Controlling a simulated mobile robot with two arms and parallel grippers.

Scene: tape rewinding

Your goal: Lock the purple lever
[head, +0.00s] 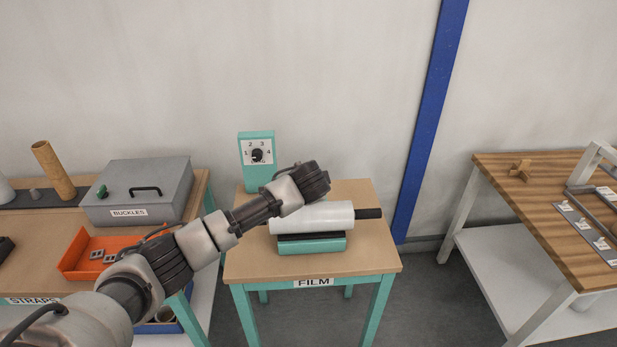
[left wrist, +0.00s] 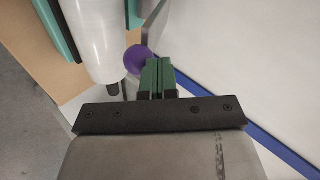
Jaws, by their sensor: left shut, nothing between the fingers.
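The purple lever's round knob (left wrist: 137,59) shows in the left wrist view, just left of my fingertips. Whether they touch it I cannot tell. The rest of the lever is hidden, and no purple shows in the head view. My left gripper (left wrist: 158,64) has its two green fingers together, with nothing between them. In the head view my left arm reaches over the film table and its wrist hides the gripper. The white film roll (head: 318,217) lies on its teal stand (head: 312,245); the roll also shows in the left wrist view (left wrist: 95,40). My right gripper is not in view.
A teal dial box (head: 257,152) stands at the back of the film table (head: 255,265). A grey buckles box (head: 150,190) and an orange tray (head: 80,262) are on the left table. A wooden bench (head: 545,225) stands right, with floor between.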

